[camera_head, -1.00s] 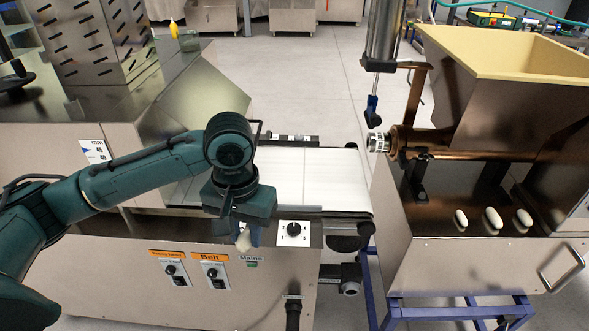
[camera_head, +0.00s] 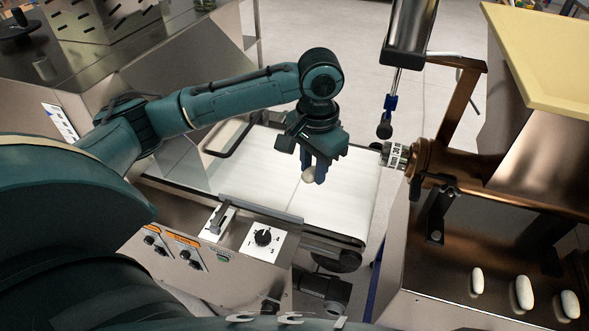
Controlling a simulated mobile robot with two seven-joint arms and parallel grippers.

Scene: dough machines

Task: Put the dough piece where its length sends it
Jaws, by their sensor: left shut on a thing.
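My left gripper (camera_head: 312,176) is shut on a small pale dough piece (camera_head: 308,175), mostly hidden between the fingers. It is over the white conveyor belt (camera_head: 345,205); I cannot tell whether the dough touches the belt. Several pale dough pieces lie on the steel top of the right machine: one at the left (camera_head: 477,281), one in the middle (camera_head: 524,292) and one at the right (camera_head: 570,304). My right gripper is not clearly in view.
A black dial (camera_head: 263,237) on a white plate sits at the belt's near side. The extruder nozzle (camera_head: 393,155) and a hanging cylinder (camera_head: 410,25) stand right of the belt. A cream hopper (camera_head: 545,50) is at upper right. Much of the belt is bare.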

